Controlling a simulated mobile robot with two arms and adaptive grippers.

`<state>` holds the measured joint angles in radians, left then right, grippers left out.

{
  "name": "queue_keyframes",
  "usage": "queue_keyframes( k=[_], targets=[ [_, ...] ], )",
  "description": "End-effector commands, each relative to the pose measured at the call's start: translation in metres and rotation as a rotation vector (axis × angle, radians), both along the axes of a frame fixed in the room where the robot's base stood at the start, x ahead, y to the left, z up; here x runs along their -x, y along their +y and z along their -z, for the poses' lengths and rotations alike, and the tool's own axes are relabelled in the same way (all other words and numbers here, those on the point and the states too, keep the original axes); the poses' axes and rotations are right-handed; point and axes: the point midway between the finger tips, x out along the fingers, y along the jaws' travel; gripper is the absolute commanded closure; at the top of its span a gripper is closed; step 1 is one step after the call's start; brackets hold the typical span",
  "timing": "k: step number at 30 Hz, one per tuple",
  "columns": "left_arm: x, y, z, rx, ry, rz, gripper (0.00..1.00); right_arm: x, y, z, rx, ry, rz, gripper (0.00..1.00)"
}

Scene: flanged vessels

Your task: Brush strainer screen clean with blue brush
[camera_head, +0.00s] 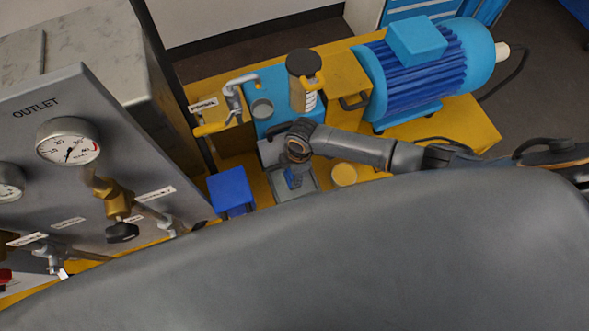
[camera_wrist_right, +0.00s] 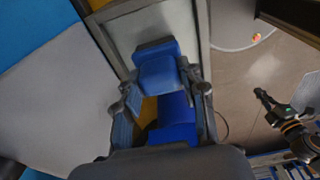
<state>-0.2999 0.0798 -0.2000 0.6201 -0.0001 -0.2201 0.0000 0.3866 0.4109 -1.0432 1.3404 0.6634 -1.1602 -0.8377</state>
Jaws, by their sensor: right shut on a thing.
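My right gripper (camera_head: 290,172) points down over a grey tray (camera_head: 308,186) on the yellow bench. It is shut on a blue brush (camera_head: 292,178), which is mostly hidden under the wrist in the head view. In the right wrist view, the blue brush (camera_wrist_right: 160,75) sits between the two fingers of the right gripper (camera_wrist_right: 168,95). I cannot clearly make out the strainer screen; a small grey cylinder (camera_head: 262,109) stands behind the tray, but I cannot tell whether it is the screen. My left gripper is not in view.
A blue box (camera_head: 230,190) stands left of the tray, and a round yellow disc (camera_head: 344,174) lies to its right. A capped vessel (camera_head: 304,80) and a blue motor (camera_head: 425,70) stand behind. A gauge panel (camera_head: 60,180) blocks the left.

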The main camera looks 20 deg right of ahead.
Motion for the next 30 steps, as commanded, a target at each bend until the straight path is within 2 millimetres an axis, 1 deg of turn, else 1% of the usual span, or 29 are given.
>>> queue_keyframes(
  k=[4, 7, 15, 18, 26, 30],
  targets=[
    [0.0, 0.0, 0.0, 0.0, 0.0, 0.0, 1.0, 0.0, -0.001, 0.0, 0.0, 0.0, 0.0, 0.84],
    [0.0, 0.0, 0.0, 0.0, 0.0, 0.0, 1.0, 0.0, -0.006, 0.0, 0.0, 0.0, 0.001, 0.84],
    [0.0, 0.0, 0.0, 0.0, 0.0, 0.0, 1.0, 0.0, -0.032, 0.003, 0.001, 0.001, 0.001, 0.84],
    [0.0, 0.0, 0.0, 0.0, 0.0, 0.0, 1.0, 0.0, -0.038, 0.003, 0.0, 0.001, 0.001, 0.84],
    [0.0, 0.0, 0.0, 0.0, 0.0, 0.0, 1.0, 0.0, -0.039, 0.003, 0.0, 0.001, 0.0, 0.84],
    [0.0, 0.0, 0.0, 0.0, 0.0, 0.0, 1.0, -0.001, -0.039, -0.003, -0.001, 0.0, -0.001, 0.84]
  ],
)
